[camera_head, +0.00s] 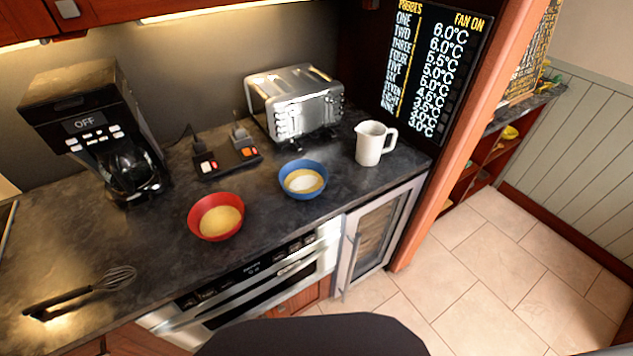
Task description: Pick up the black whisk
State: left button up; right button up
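The black whisk (85,290) lies on the dark countertop (150,255) at the lower left, near the counter's front edge. Its black handle points to the lower left and its wire head to the upper right. Nothing touches or covers it. Neither of my grippers shows in the head view.
A red bowl (216,217) and a blue bowl (303,179) stand right of the whisk. Behind are a coffee maker (95,130), a power strip (228,158), a toaster (295,103) and a white pitcher (371,144). The counter around the whisk is clear.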

aim_at(34, 311)
jog(key=u, duration=1.95)
